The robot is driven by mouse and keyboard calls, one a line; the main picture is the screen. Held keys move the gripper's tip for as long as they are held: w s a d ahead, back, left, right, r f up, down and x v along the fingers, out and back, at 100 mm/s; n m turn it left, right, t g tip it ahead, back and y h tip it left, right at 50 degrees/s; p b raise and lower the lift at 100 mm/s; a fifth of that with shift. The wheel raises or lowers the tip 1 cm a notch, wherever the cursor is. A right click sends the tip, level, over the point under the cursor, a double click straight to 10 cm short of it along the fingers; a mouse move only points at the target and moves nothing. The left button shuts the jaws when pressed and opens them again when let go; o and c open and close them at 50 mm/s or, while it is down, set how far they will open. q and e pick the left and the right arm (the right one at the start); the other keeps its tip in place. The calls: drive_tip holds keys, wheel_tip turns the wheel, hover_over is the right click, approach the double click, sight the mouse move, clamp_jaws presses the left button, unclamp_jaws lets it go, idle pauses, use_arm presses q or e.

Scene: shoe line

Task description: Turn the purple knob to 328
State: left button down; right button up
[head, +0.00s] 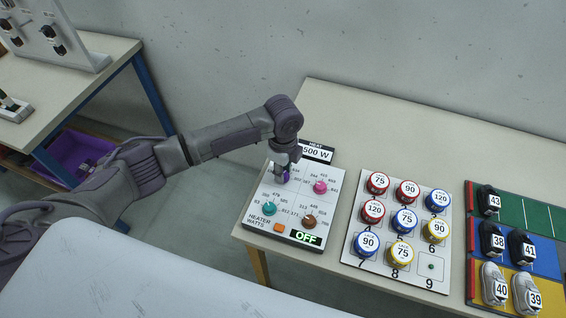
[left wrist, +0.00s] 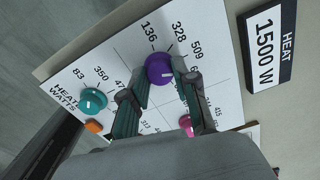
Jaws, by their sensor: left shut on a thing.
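The purple knob (left wrist: 159,69) sits on the white heater panel (head: 258,192), with 136, 328, 509 and a partly hidden number printed round it. In the head view it is mostly covered by my left gripper (head: 283,172). My left gripper is shut on the knob, one finger on each side of it in the left wrist view. I cannot clearly make out where the knob's pointer aims. The HEAT display (left wrist: 268,46) reads 1500 W. My right gripper is not in view.
The panel also has a pink knob (head: 320,187), a teal knob (head: 269,208), a brown knob (head: 309,222), an orange button (head: 279,228) and an OFF sign (head: 305,238). To the right are a board of numbered discs (head: 409,174) and a coloured shoe mat (head: 541,215).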

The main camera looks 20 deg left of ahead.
use_arm(q)
drive_tip(key=n+p, duration=0.6)
drive_tip(key=shift+r, duration=0.25)
drive_tip(key=n+p, duration=0.2)
drive_tip(key=n, duration=0.1)
drive_tip(key=shift+f+n, duration=0.1)
drive_tip(key=shift+n, duration=0.2)
drive_tip(key=shift+f+n+p, duration=0.1)
drive_tip(key=shift+n+p, duration=0.85)
drive_tip(key=shift+n, duration=0.15)
drive_tip(key=c, duration=0.9)
unclamp_jaws()
wheel_tip(320, 180, up, 12)
